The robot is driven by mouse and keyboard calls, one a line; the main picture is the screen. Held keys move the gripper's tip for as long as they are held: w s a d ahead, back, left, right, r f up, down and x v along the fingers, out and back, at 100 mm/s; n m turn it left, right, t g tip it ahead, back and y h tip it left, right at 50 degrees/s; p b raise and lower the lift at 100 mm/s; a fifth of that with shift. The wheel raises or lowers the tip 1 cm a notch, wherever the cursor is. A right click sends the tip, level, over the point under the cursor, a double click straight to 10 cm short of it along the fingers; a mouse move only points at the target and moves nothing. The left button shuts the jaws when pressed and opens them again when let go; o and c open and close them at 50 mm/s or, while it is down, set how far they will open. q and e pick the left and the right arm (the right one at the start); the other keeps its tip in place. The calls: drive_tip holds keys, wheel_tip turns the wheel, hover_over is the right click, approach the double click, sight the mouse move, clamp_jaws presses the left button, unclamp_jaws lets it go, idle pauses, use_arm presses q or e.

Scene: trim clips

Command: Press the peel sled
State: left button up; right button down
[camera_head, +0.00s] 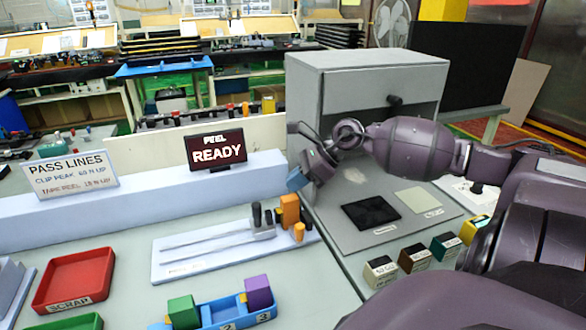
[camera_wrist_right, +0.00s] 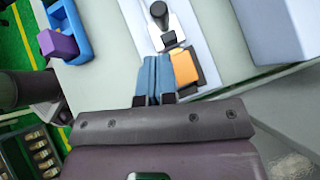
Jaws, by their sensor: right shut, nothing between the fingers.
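The peel sled (camera_head: 262,230) is a small grey block with dark upright knobs. It sits at the right end of a white plate (camera_head: 185,262) with two long rails, beside an orange block (camera_head: 290,212). In the right wrist view the sled's black knob (camera_wrist_right: 159,14) shows beyond my fingertips, with the orange block (camera_wrist_right: 185,68) just right of them. My right gripper (camera_head: 297,181) is shut and empty, its blue fingertips above and behind the orange block. The fingertips (camera_wrist_right: 153,75) lie side by side in the right wrist view. My left gripper is not in view.
A sign reading "PEEL READY" (camera_head: 216,151) stands behind the plate. A grey cabinet (camera_head: 345,100) rises at right. A blue tray (camera_head: 235,312) with green and purple blocks and a red scrap tray (camera_head: 75,280) lie in front. Several small labelled blocks (camera_head: 412,258) stand at right.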

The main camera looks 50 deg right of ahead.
hover_over(261, 217)
drive_tip(key=s+d, duration=0.2)
drive_tip(key=d, duration=0.1)
wheel_tip(261, 217, down, 5)
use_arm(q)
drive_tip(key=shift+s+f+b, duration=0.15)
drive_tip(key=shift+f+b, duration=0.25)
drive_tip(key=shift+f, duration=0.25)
use_arm(e)
drive_tip(key=shift+w+a+f, duration=0.1)
drive_tip(key=shift+w+a, duration=0.15)
drive_tip(key=shift+w, duration=0.05)
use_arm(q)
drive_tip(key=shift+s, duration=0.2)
